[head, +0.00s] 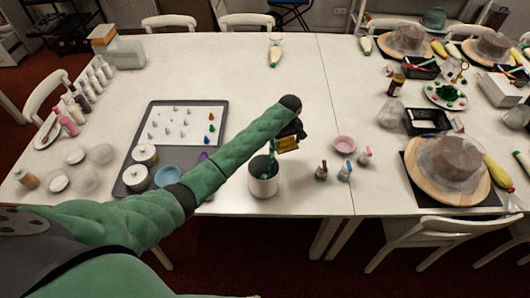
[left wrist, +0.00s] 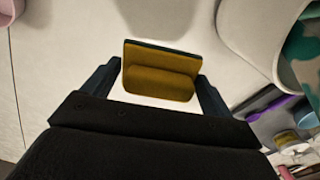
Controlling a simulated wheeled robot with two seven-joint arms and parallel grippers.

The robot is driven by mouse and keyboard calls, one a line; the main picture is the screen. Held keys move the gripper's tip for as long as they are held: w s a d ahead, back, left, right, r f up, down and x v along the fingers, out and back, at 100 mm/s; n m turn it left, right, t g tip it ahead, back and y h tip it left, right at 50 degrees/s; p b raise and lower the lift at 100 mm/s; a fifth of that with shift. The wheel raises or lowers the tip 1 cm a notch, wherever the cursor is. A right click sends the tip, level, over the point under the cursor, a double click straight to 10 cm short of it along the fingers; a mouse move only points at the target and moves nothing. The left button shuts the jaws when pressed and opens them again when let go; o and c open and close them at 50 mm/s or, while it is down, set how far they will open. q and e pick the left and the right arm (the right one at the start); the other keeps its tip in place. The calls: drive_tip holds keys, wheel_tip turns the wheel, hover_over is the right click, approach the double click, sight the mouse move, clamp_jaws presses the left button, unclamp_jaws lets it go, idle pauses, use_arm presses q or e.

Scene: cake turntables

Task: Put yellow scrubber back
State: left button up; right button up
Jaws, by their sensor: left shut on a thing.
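The yellow scrubber (head: 287,144) is held by my left gripper (head: 290,134) in the middle of the head view. In the left wrist view the scrubber (left wrist: 160,72) is between the two dark fingers of my left gripper (left wrist: 160,85), which is shut on it. A white cup (head: 264,187) with tools standing in it is just below and left of the scrubber in the head view. A white rounded rim, likely the cup (left wrist: 250,35), shows at the upper right of the left wrist view. My right gripper is in neither view.
A dark tray (head: 220,143) with a white sheet, small piping tips and jars lies left of the cup. A pink bowl (head: 345,144) and several small bottles (head: 345,171) stand to the right. Cake turntables (head: 430,186) stand farther right.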

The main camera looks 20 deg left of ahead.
use_arm(q)
drive_tip(key=a+f, duration=0.2)
drive_tip(key=a, duration=0.1)
drive_tip(key=a+f, duration=0.1)
drive_tip(key=a, duration=0.1)
drive_tip(key=shift+w+a+f, duration=0.2)
drive_tip(key=shift+f, duration=0.05)
drive_tip(key=a+b, duration=0.1)
drive_tip(key=a+f+b, duration=0.2)
drive_tip(key=a, duration=0.1)
drive_tip(key=shift+w+f, duration=0.15)
drive_tip(key=shift+f, duration=0.1)
drive_tip(key=shift+f+b, duration=0.15)
drive_tip(key=shift+b, duration=0.15)
drive_tip(key=shift+f+b, duration=0.25)
drive_tip(key=shift+b, duration=0.1)
wheel_tip(320, 180, down, 3)
drive_tip(key=b, duration=0.3)
drive_tip(key=shift+r, duration=0.1)
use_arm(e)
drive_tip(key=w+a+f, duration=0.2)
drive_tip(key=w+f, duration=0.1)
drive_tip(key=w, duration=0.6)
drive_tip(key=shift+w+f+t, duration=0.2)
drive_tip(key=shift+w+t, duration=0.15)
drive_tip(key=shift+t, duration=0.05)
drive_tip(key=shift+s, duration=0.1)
